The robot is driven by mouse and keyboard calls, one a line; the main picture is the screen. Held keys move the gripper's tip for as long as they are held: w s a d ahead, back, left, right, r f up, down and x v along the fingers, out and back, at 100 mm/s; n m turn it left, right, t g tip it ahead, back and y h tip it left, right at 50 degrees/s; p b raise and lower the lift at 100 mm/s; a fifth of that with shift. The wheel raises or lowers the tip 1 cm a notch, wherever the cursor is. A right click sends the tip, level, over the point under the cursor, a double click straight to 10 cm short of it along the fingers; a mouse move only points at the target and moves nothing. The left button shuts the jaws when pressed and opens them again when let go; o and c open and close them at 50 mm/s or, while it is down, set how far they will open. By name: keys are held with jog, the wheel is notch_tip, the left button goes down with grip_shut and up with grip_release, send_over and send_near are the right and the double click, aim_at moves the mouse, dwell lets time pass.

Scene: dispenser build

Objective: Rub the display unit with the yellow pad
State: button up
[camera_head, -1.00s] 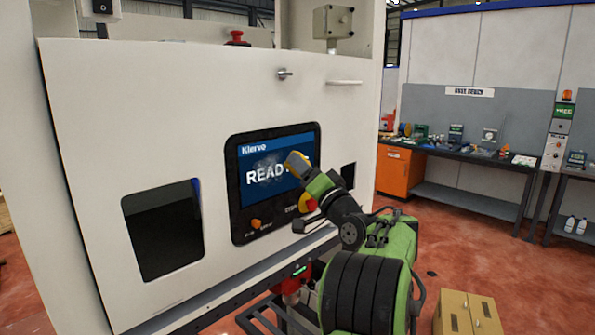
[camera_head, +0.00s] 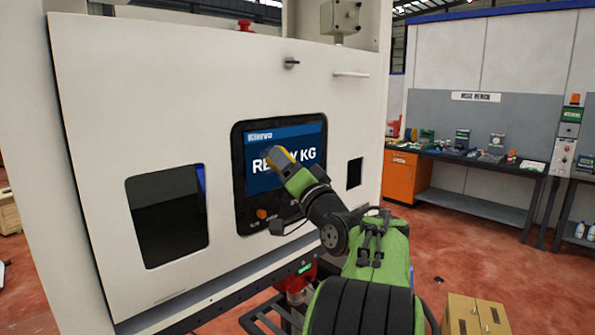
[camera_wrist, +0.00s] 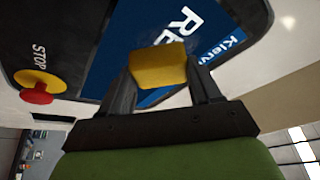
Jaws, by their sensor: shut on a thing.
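The display unit (camera_head: 308,178) is a black-framed panel with a blue screen, set in the front of a white machine. Its screen shows white text, partly hidden by my gripper. The screen surface behind the pad is hidden.
A red and yellow STOP button (camera_wrist: 38,88) is on the display frame. The machine has a dark opening (camera_head: 168,215) left of the display and a smaller one (camera_head: 354,172) to its right. A workbench (camera_head: 455,157) stands farther right. Cardboard boxes (camera_head: 474,315) are on the floor.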

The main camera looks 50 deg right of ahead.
jog(key=shift+w+a+b, duration=0.15)
jog(key=shift+a+b, duration=0.2)
jog(key=shift+a, duration=0.8)
jog(key=shift+w+a+b, duration=0.15)
jog(key=shift+a+b, duration=0.15)
jog(key=shift+a, duration=0.8)
jog(key=shift+d+r, duration=0.2)
jog(key=shift+r, duration=0.2)
jog(key=shift+s+d+p, duration=0.25)
jog(key=shift+d+p, duration=0.15)
jog(key=shift+d, duration=1.5)
jog(key=shift+s+d+p, duration=0.2)
jog(key=shift+d+p, duration=0.15)
jog(key=shift+d, duration=1.5)
jog(key=shift+s+d+p, duration=0.2)
jog(key=shift+d+p, duration=0.65)
jog(key=shift+d, duration=1.05)
jog(key=shift+w+a+f+b, duration=0.15)
jog(key=shift+a+b, duration=1.05)
jog(key=shift+a, duration=0.35)
jog(key=shift+w+a+b, duration=0.15)
jog(key=shift+a+b, duration=0.5)
jog(key=shift+a, duration=0.8)
jog(key=shift+w+a+b, duration=0.2)
jog(key=shift+a+b, duration=0.4)
jog(key=shift+a, duration=0.85)
jog(key=shift+w+a+b, duration=0.15)
jog(key=shift+a+b, duration=0.5)
jog(key=shift+a, duration=0.8)
jog(key=shift+d, duration=0.1)
